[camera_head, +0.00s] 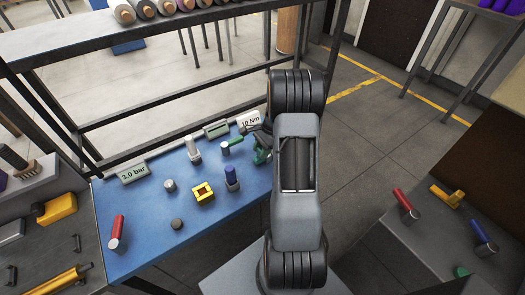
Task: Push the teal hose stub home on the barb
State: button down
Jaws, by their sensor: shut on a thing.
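My gripper (252,130) reaches left from behind my arm, low over the blue bench mat, and is partly hidden by the arm. It is shut on the teal hose stub (235,141), a short green cylinder that leans sideways at the fingertips. A pale grey piece (226,151) shows at the stub's lower left end; I cannot tell whether it is the barb or how far the stub sits on it. A pale upright fitting (193,149) stands to the left, apart from the stub. A darker green piece (262,156) shows just below the gripper, against the arm's edge.
On the blue mat (150,255) stand a yellow square block (203,193), a blue post on a grey base (232,178), a red cylinder (118,226) and small grey discs. The mat's front middle is clear.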

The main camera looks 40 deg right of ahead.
jog(key=c, duration=0.7)
grip_release()
jog(key=shift+r, duration=0.1)
jog(key=b+v, duration=0.1)
jog(key=v, duration=1.2)
jog(key=shift+r+b, duration=0.3)
jog(key=shift+b, duration=0.05)
